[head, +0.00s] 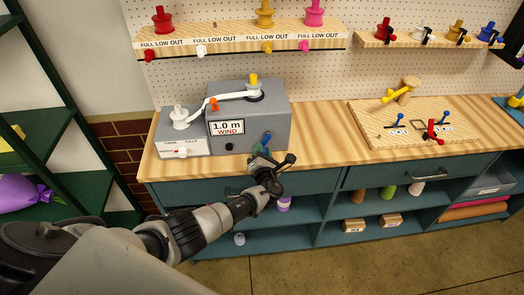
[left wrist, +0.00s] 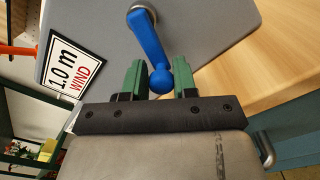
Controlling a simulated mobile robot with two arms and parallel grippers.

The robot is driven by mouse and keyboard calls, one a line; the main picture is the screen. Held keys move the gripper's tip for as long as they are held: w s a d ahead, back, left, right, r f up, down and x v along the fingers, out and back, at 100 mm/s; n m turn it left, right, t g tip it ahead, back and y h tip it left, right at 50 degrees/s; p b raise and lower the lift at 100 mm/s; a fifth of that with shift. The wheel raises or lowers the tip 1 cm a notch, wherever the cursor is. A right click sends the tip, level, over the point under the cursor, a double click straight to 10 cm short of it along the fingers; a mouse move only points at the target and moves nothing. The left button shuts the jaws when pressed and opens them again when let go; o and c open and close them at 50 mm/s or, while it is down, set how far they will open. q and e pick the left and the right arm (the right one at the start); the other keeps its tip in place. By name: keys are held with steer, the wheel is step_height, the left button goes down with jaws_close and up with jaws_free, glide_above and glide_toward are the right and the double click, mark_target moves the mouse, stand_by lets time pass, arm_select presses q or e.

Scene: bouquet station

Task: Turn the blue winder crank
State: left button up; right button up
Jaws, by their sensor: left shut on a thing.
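The blue winder crank (head: 266,141) sticks out from the front of the grey winder box (head: 270,112), low on its right side. In the left wrist view the crank (left wrist: 149,38) runs from a round metal hub down to a rounded knob. My left gripper (head: 263,156) is at the crank in front of the box. In the left wrist view the green fingers of the left gripper (left wrist: 159,76) stand on either side of the knob, shut on it. The sign (left wrist: 68,75) on the box reads "1.0 m WIND". My right gripper is not in view.
A smaller grey unit with a white spool (head: 181,117) stands left of the box, and a white ribbon runs between them. A wooden board (head: 368,108) with small levers lies on the bench to the right. Bare bench top (head: 318,128) lies between.

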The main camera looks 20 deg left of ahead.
arm_select(q)
steer(key=shift+w+d+r, duration=0.15)
steer(key=shift+r, duration=0.05)
steer(key=o, duration=0.7)
steer(key=shift+d, duration=0.1)
steer(key=shift+o, duration=0.8)
steer(key=shift+w+f, duration=0.1)
steer(key=shift+f, duration=0.1)
steer(key=shift+s+d, duration=0.1)
steer(key=shift+s, duration=0.35)
steer(key=v, duration=1)
